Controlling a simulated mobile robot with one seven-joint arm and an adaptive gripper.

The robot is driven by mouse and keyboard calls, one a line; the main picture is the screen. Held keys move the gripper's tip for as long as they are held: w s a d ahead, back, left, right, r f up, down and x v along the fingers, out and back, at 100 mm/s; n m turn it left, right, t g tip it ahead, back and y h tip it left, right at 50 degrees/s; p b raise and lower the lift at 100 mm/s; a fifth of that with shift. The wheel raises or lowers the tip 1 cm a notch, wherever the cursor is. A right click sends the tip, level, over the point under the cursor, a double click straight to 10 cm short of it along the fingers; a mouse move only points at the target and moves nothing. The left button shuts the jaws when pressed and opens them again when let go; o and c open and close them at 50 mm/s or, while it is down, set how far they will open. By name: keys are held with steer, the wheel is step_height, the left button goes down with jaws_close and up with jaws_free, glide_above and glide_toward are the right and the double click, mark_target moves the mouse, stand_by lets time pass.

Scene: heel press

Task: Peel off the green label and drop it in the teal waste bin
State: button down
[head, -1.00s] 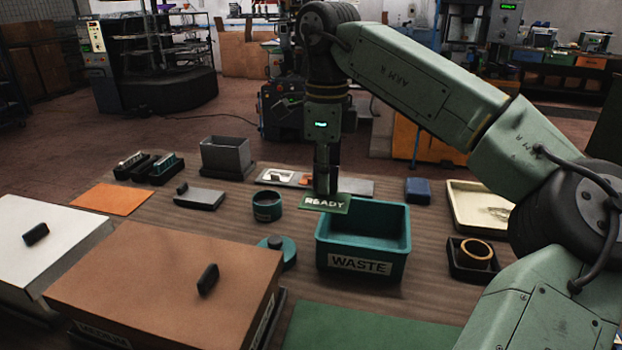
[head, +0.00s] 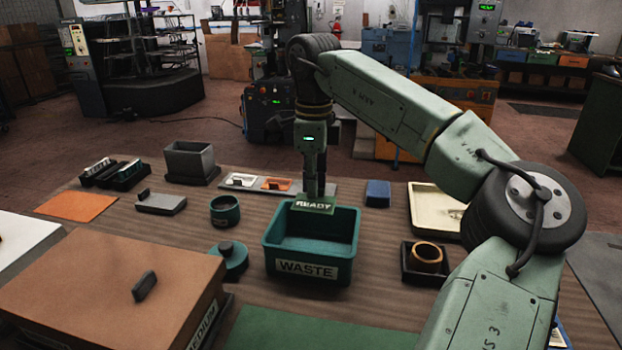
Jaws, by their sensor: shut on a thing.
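The green label (head: 314,205), printed READY, hangs from my gripper (head: 315,192). My gripper is shut on it and points straight down. The label shows in front of the far part of the teal waste bin (head: 308,272), near its back rim. The bin is open at the top, marked WASTE on its front, and its visible inside looks empty. The label looks slightly above the rim; the exact height is hard to tell.
A teal pot (head: 225,211) and a round teal lid (head: 230,262) stand left of the bin. A dark tray with an orange ring (head: 426,257) and a cream tray (head: 432,204) stand right. A large brown-topped box (head: 110,290) fills the front left.

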step_height(320, 180, down, 8)
steer(key=shift+r+b, duration=0.1)
steer(key=shift+b, duration=0.75)
steer(key=shift+f+b, duration=0.7)
steer(key=shift+f, duration=0.2)
steer(key=c, duration=1.7)
jaws_free()
steer(key=shift+o, duration=0.2)
steer(key=o, duration=0.4)
steer(key=shift+o, duration=0.2)
steer(key=shift+r, duration=0.2)
